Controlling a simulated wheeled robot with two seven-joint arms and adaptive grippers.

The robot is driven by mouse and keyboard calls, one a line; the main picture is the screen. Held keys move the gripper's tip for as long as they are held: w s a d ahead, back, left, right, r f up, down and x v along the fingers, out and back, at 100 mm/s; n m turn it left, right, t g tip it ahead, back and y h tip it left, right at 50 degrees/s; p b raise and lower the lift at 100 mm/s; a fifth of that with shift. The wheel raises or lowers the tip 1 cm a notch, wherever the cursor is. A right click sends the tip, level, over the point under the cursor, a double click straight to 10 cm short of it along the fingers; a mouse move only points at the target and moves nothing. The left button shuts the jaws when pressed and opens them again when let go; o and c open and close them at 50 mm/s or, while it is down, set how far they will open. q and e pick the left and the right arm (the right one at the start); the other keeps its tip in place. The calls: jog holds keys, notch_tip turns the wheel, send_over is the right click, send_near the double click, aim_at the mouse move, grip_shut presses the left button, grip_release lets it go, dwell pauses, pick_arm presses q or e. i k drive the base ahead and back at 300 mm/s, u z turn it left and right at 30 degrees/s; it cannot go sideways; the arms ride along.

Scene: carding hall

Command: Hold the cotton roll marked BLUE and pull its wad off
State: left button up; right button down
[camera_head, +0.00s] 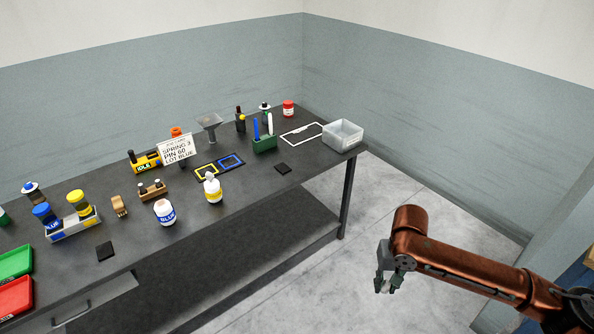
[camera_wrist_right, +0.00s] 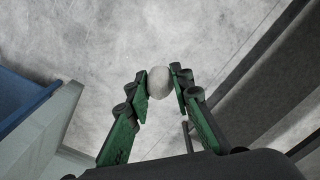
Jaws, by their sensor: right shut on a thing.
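The cotton roll marked BLUE (camera_head: 165,212) stands upright near the front edge of the dark table. It is white with a blue band, and no raised wad shows on its top. A second white roll with a yellow band (camera_head: 213,190) stands to its right, with a white tuft on top. My right gripper (camera_head: 384,284) is off the table's right end, above the floor, far from both rolls. It is shut on a small pale round wad (camera_wrist_right: 159,82), which sits between the fingertips in the right wrist view. My left gripper is not in view.
The dark table (camera_head: 135,235) holds a sign (camera_head: 176,148), a clear bin (camera_head: 343,135), a green holder (camera_head: 264,145), blue and yellow square outlines, and red and green trays at the left. Open concrete floor (camera_head: 375,205) lies right of the table.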

aim_at(165, 213)
jog(key=u, duration=0.8)
jog(key=k, duration=0.1)
jog(key=z, duration=1.35)
jog(key=i, duration=1.75)
jog(key=u, duration=1.15)
jog(key=i, duration=0.9)
jog(key=u, duration=0.95)
